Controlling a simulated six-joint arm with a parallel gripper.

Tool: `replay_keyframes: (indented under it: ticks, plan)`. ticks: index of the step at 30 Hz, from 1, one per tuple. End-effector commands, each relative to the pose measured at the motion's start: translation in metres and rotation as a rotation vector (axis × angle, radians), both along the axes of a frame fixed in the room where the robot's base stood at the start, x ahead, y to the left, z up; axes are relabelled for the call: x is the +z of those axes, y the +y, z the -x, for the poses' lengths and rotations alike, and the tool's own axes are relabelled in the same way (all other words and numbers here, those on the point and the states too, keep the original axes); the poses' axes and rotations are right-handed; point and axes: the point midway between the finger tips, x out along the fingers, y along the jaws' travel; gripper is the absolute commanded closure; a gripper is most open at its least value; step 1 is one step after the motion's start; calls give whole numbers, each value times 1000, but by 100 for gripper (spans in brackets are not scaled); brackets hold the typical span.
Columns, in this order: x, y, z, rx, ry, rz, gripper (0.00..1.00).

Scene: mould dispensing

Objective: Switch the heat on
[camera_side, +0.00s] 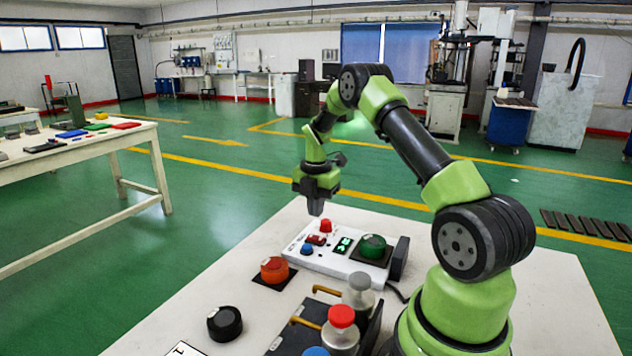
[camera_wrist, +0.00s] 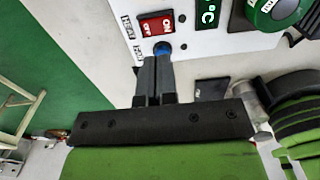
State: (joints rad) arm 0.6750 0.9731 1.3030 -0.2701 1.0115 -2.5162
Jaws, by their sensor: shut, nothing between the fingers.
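The white control panel (camera_side: 323,262) lies on the table and also shows in the wrist view (camera_wrist: 228,43). It carries a red rocker switch (camera_wrist: 157,24) marked OFF and ON, beside the label HEAT; it also shows in the side view (camera_side: 317,240). I cannot tell which way the rocker is tipped. A blue button (camera_wrist: 162,48) sits next to the switch, partly hidden by my fingertips. A green-lit display (camera_side: 343,245) and a green knob (camera_side: 373,246) are to the right. My gripper (camera_side: 316,212) is shut and empty, pointing down above the panel; its fingertips (camera_wrist: 155,60) appear near the blue button.
A red button (camera_side: 326,226) stands at the panel's back. An orange knob (camera_side: 274,270) and a black knob (camera_side: 224,323) are on the table in front. A red-capped bottle (camera_side: 341,317) and a grey-capped bottle (camera_side: 358,290) stand near my base. The table's left edge is clear.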

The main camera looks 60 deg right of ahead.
Motion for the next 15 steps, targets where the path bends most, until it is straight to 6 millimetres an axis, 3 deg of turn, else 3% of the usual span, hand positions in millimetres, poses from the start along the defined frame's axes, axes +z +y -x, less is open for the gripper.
replay_keyframes:
  ticks: [3, 7, 15]
  plan:
    - [30, -1, -1, 0, -5, 5, 100]
    - [54, -1, -1, 0, -4, 4, 100]
    - [78, 0, 0, 1, 0, 0, 100]
